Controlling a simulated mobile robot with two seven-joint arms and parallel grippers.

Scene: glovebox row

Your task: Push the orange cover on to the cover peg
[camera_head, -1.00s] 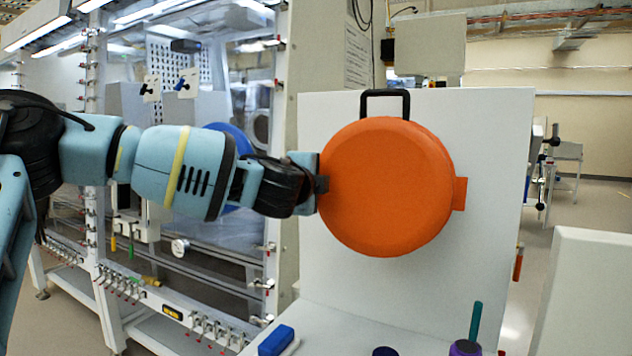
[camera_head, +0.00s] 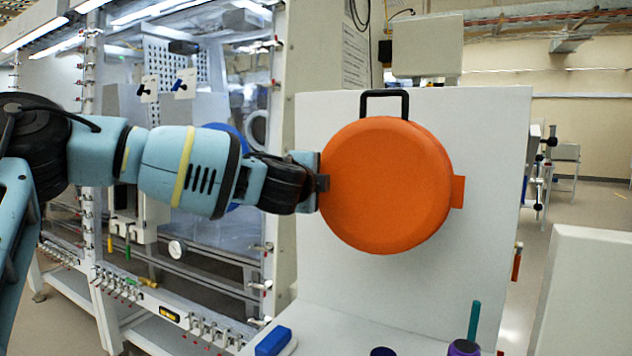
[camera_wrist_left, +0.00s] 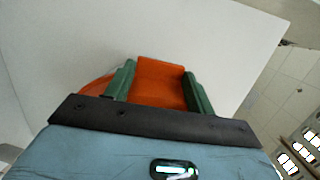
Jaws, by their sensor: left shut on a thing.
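The orange cover (camera_head: 385,185) is a large round disc in front of the white upright panel (camera_head: 490,130). An orange tab sticks out at its right side, and a black square loop (camera_head: 384,92) shows above its top edge. My left gripper (camera_head: 323,184) is at the cover's left edge. In the left wrist view its two green fingers (camera_wrist_left: 160,84) are shut on an orange tab of the cover (camera_wrist_left: 160,70). The cover peg is not visible; I cannot tell whether the cover hides it. My right gripper is not in view.
A blue block (camera_head: 273,341) and a purple container (camera_head: 463,347) with a teal stick are on the white surface below the panel. A glazed glovebox (camera_head: 190,90) stands behind my left arm. A white panel (camera_head: 588,290) is at the lower right.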

